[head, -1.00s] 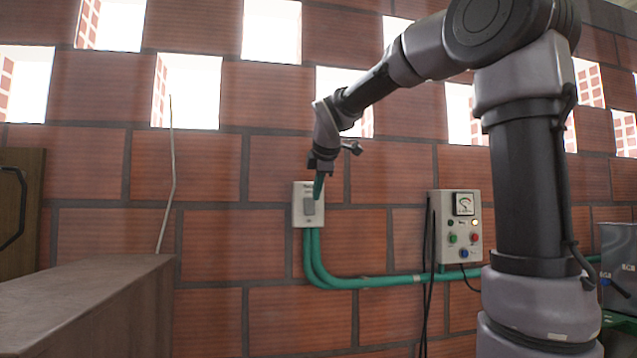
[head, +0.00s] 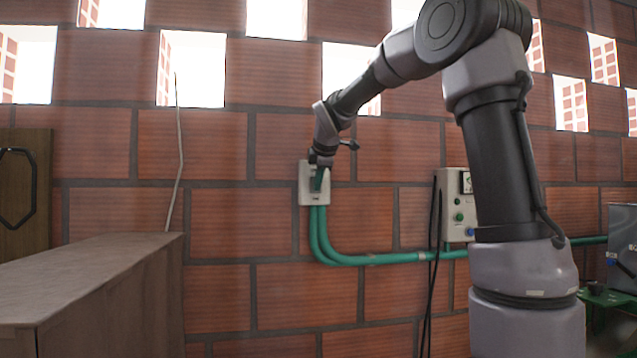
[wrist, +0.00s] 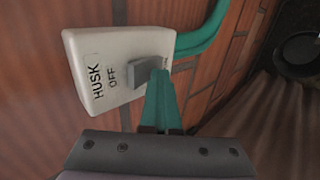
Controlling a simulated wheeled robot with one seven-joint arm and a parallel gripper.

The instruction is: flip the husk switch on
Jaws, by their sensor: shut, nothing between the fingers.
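The husk switch is a white box (head: 305,193) on the brick wall, and it also shows in the wrist view (wrist: 88,65). Its face reads HUSK and OFF; lettering at the far end is mostly hidden by my fingers. A grey rocker (wrist: 146,69) stands out from the middle of the face. My gripper (head: 318,184) is in front of the box and hides the rocker in the head view. In the wrist view my gripper's green fingers (wrist: 160,82) are shut, empty, with tips beside the rocker's right end. I cannot tell whether they touch it.
Green conduits (head: 340,259) run down from the box and along the wall to the right. A control panel (head: 455,210) with buttons and a hanging black cable is partly behind my arm. A brown cabinet (head: 95,265) stands at the lower left.

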